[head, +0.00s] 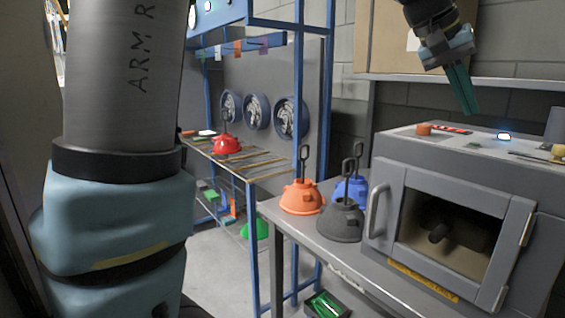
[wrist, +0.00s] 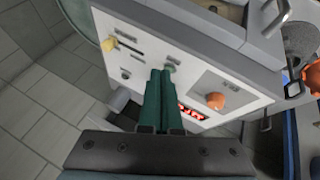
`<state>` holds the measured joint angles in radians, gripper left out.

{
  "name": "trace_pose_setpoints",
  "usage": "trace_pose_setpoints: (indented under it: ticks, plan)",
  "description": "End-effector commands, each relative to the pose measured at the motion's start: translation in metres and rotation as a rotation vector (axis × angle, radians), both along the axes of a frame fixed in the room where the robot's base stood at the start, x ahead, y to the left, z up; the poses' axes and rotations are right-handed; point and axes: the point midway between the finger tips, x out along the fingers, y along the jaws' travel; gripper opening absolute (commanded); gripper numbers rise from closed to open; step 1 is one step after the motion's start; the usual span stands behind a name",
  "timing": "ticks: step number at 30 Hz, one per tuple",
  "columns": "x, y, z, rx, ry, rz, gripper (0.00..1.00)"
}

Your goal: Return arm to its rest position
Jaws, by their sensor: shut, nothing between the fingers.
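My gripper (head: 466,97) hangs at the upper right of the head view, above the top of a grey oven-like machine (head: 480,208). Its green fingers point down and are closed together with nothing between them. In the wrist view the gripper (wrist: 161,75) shows the same shut fingers over the machine's top panel (wrist: 205,60). My arm's upper part fills the left side of the head view.
Orange (head: 301,196), blue (head: 352,190) and dark grey (head: 340,220) hoods with upright loop handles stand on a metal table beside the machine. A red hood (head: 226,145) sits on a blue-framed rack (head: 251,230). A shelf (head: 460,81) runs behind my gripper.

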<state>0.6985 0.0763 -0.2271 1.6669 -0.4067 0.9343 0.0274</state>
Motion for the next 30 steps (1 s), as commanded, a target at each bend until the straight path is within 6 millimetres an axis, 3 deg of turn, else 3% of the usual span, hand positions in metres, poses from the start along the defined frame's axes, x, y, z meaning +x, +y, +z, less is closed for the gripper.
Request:
trace_pose_setpoints:
  ticks: [3, 6, 12, 17, 21, 25, 30]
  plan:
    - [0.044, 0.049, -0.047, 0.075, -0.007, 0.12, 0.0]
    - [0.076, 0.101, -0.089, 0.144, -0.013, 0.225, 0.0]
    - [0.107, 0.22, -0.169, 0.283, -0.005, 0.416, 0.0]
    - [0.098, 0.318, -0.227, 0.39, 0.023, 0.55, 0.0]
    - [0.07, 0.384, -0.266, 0.46, 0.058, 0.635, 0.0]
    - [0.046, 0.419, -0.286, 0.497, 0.084, 0.679, 0.0]
    - [0.034, 0.433, -0.294, 0.512, 0.095, 0.698, 0.0]
